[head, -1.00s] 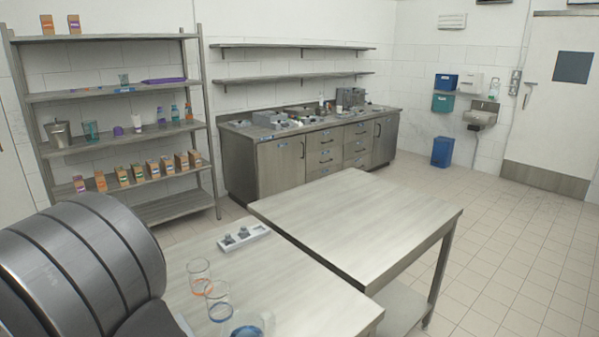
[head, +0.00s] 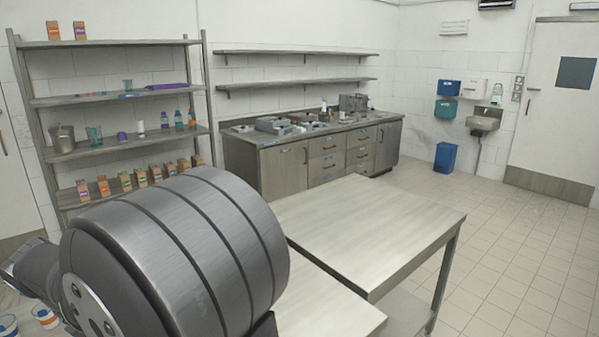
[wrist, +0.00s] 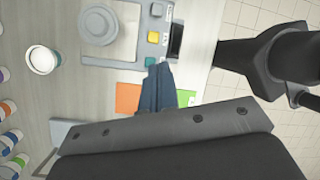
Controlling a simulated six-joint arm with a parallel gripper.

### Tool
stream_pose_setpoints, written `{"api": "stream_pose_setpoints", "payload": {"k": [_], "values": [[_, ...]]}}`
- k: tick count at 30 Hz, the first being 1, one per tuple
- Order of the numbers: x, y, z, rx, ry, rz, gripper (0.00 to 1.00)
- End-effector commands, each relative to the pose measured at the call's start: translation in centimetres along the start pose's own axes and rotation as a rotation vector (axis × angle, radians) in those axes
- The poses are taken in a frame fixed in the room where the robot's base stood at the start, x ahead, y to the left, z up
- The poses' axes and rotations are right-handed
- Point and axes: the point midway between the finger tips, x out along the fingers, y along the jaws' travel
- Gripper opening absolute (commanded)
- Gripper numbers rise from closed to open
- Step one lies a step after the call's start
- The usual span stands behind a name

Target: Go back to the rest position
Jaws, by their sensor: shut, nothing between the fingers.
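My gripper (wrist: 158,88) shows in the wrist view with its dark blue fingers together and nothing between them. It hangs over a pale table (wrist: 45,105), above an orange patch (wrist: 128,97) and a green patch (wrist: 183,98). A grey device (wrist: 130,45) with a round plate and coloured buttons lies just beyond the fingertips. In the head view my large grey arm link fills the lower left, and the fingertips cannot be made out.
Several coloured-rim cups (wrist: 8,108) line the left edge of the wrist view. In the head view, a bare steel table (head: 365,225) stands at the centre right. A stocked shelf rack (head: 120,99) and a counter (head: 315,155) stand behind. The tiled floor at right is clear.

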Motion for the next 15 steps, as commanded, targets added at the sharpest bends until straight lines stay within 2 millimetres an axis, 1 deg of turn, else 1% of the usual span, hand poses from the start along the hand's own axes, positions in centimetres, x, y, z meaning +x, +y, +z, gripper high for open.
{"api": "stream_pose_setpoints", "payload": {"k": [1, 11, 15], "values": [[-0.6, -0.1, 0.4, 0.045, 0.036, 0.013, 0.00], [-5.1, -0.7, 2.2, 0.321, 0.289, 0.088, 0.00], [-7.5, -1.0, 3.1, 0.427, 0.396, 0.124, 0.00]]}}
